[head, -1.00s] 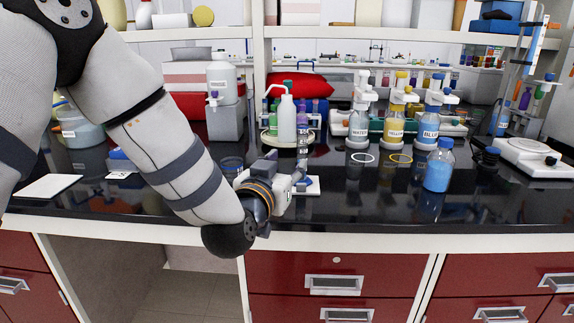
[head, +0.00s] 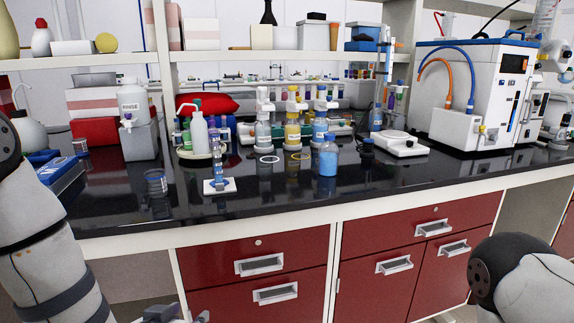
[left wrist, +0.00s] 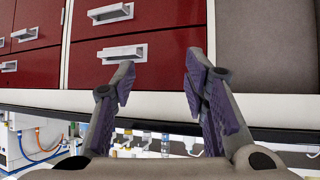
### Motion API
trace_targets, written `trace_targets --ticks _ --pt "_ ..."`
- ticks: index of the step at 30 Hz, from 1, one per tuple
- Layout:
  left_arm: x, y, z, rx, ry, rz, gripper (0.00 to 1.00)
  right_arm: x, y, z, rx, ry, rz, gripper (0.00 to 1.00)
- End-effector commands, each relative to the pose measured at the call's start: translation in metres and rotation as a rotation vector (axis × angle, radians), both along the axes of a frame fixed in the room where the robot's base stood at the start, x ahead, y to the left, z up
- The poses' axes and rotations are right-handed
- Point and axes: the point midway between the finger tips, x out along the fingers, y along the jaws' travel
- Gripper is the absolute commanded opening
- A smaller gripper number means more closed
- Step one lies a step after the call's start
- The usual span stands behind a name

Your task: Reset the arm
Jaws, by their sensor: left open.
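My left arm (head: 45,255) comes down along the left edge of the head view. My left gripper (left wrist: 160,78) is open and empty in the left wrist view, its two purple-padded fingers apart in front of the red drawer fronts. In the head view only the tip of it (head: 175,316) shows at the bottom edge, below the counter top. Part of my right arm (head: 525,285) shows at the lower right. My right gripper is out of the picture.
The black counter (head: 310,195) carries a blue-liquid bottle (head: 328,160), a small stand (head: 219,185), a wash bottle (head: 200,135), a balance (head: 400,145) and a white instrument (head: 480,90). Red drawers (head: 255,250) are below. The counter's front strip is mostly clear.

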Motion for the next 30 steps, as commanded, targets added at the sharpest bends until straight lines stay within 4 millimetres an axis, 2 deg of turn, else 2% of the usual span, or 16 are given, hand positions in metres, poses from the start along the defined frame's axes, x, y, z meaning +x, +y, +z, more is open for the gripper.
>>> trace_targets --ticks 1,2,3,5,6,8,9,12,13,15,18,30 --pt "-0.032 0.001 -0.035 -0.002 0.116 -0.006 0.41 -0.001 0.000 0.000 0.000 0.001 0.000 0.51" --pt "-0.052 0.002 -0.054 -0.003 0.188 -0.008 0.41 -0.001 0.000 0.000 0.000 0.002 0.000 0.51" --pt "-0.083 0.004 -0.079 -0.005 0.288 -0.008 0.41 -0.001 0.000 0.000 0.000 0.003 0.000 0.51" --pt "-0.133 0.007 -0.112 -0.006 0.445 -0.006 0.41 -0.001 0.000 0.001 0.000 0.003 0.000 0.51" --pt "-0.169 0.010 -0.130 -0.006 0.550 -0.002 0.41 -0.001 0.000 0.001 0.000 0.003 0.000 0.51" --pt "-0.221 0.015 -0.150 -0.002 0.698 0.007 0.41 -0.001 0.000 0.001 0.000 0.003 0.000 0.51" --pt "-0.254 0.019 -0.158 0.001 0.788 0.015 0.41 -0.001 0.000 0.001 0.000 0.003 0.000 0.51" --pt "-0.321 0.026 -0.168 0.011 0.974 0.033 0.41 -0.001 0.000 0.001 0.000 0.003 0.000 0.51" --pt "-0.336 0.028 -0.168 0.013 1.015 0.038 0.41 -0.001 0.000 0.001 0.000 0.003 0.000 0.51" --pt "-0.361 0.031 -0.168 0.019 1.084 0.048 0.41 -0.001 0.000 0.001 0.000 0.002 0.000 0.51" --pt "-0.376 0.033 -0.167 0.022 1.126 0.054 0.41 -0.001 0.000 0.001 0.000 0.002 0.000 0.51" --pt "-0.377 0.033 -0.167 0.022 1.127 0.054 0.41 -0.001 0.000 0.001 0.000 0.002 0.000 0.51"
